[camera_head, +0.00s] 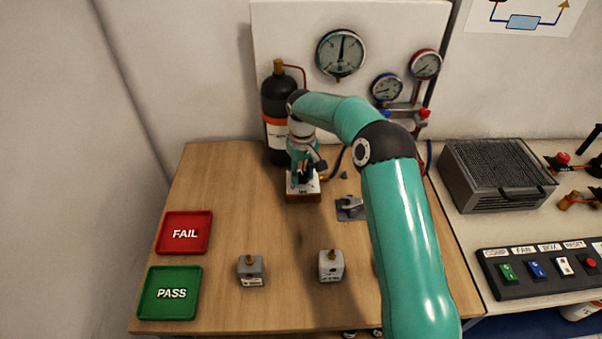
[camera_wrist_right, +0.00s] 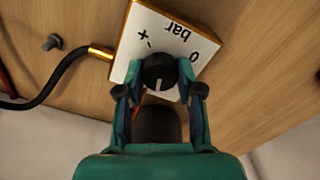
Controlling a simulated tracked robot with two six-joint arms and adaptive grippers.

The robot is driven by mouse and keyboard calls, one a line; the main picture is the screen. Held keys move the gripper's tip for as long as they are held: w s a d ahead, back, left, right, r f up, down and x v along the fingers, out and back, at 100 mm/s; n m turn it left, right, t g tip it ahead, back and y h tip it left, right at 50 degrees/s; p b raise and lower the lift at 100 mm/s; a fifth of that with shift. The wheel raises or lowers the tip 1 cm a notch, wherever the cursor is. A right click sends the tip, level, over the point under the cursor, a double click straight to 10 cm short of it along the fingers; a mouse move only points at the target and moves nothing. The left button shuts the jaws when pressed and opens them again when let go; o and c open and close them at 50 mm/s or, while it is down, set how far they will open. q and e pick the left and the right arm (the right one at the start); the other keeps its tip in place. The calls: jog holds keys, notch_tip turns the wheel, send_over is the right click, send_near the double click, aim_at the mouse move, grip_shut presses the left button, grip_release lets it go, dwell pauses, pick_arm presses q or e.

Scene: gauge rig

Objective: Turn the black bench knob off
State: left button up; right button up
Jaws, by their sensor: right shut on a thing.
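The black bench knob (camera_wrist_right: 159,72) sits on a white plate (camera_wrist_right: 128,62) marked "bar", "0" and "+" in the right wrist view. A light pointer line on the knob faces the gripper side. My right gripper (camera_wrist_right: 160,88) has its fingers on both sides of the knob and is shut on it. In the head view the plate on its block (camera_head: 303,195) stands near the back of the wooden bench, with my right gripper (camera_head: 303,180) over it, hiding most of the knob. My left gripper is not in view.
Red FAIL (camera_head: 185,232) and green PASS (camera_head: 170,293) trays lie at the left. Two grey blocks (camera_head: 251,270) (camera_head: 331,265) stand at the front. A dark bottle (camera_head: 279,110) and gauges (camera_head: 341,53) are behind. A black hose (camera_wrist_right: 52,92) joins the plate's block.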

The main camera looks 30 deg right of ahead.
jog(key=n, duration=0.5)
jog(key=shift+w+r+n, duration=0.25)
jog(key=shift+w+n, duration=0.05)
jog(key=n, duration=0.6)
jog(key=shift+p, duration=0.4)
jog(key=n, duration=0.5)
jog(key=shift+s+a+n, duration=0.1)
jog(key=shift+n, duration=0.3)
jog(key=n+p, duration=0.1)
jog(key=n, duration=0.4)
jog(key=shift+n, duration=0.3)
jog(key=o, duration=1.1)
jog(key=shift+f, duration=0.1)
jog(key=shift+o, duration=0.2)
jog(key=shift+s, duration=0.1)
jog(key=shift+f, duration=0.1)
